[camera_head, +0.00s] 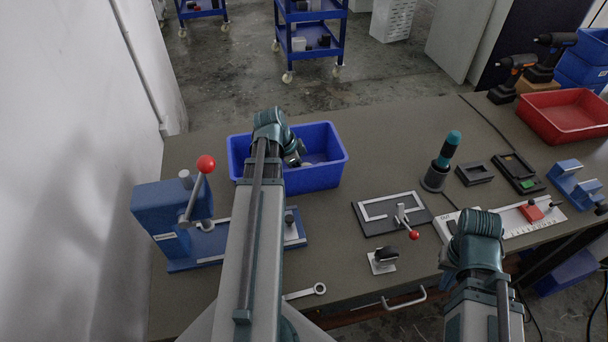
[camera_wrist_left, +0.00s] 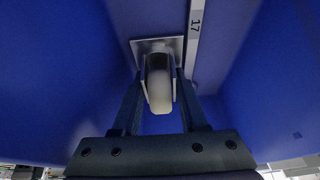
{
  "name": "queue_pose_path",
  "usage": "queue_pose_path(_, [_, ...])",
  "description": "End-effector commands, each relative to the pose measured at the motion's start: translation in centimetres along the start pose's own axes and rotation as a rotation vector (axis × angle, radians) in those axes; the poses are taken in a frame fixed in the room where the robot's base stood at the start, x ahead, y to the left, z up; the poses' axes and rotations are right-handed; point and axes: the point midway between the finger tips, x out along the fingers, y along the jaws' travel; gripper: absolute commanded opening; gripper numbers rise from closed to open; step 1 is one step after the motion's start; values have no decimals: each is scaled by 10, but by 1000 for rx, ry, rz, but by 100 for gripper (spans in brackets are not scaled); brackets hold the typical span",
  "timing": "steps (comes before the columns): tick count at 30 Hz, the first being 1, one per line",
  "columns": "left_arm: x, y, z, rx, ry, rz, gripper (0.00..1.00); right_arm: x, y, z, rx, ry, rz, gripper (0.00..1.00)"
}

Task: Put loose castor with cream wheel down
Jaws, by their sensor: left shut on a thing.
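The castor with the cream wheel (camera_wrist_left: 159,88) is between the two fingers of my left gripper (camera_wrist_left: 160,100) in the left wrist view. Its square metal mounting plate (camera_wrist_left: 140,46) is beyond the wheel, close to a blue surface. In the head view my left arm reaches over the blue bin (camera_head: 325,177), and the left wrist hides its fingers and part of the bin. Blue walls surround the castor in the wrist view; I cannot tell whether its plate touches the bin. My right gripper (camera_head: 477,250) hangs over the front right of the table, its fingers hidden.
Another castor with a dark wheel (camera_head: 384,258) stands on the table. A blue press with a red knob (camera_head: 206,164) is left of the bin. Table behind the bin is clear.

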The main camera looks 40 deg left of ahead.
Motion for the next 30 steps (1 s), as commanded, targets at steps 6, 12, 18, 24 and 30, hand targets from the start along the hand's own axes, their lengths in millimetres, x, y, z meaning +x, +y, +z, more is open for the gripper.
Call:
queue_pose_path(6, [3, 0, 1, 0, 0, 0, 0, 4, 0, 0, 0, 0, 0, 0])
queue_pose_path(12, [2, 0, 1, 0, 0, 0, 72, 2, 0, 0, 0, 0, 0, 0])
queue_pose_path(18, [2, 0, 1, 0, 0, 0, 72, 2, 0, 0, 0, 0, 0, 0])
queue_pose_path(24, [-2, 0, -1, 0, 0, 0, 72, -2, 0, 0, 0, 0, 0, 0])
queue_pose_path(30, [-19, 0, -2, -1, 0, 0, 72, -18, 2, 1, 0, 0, 0, 0])
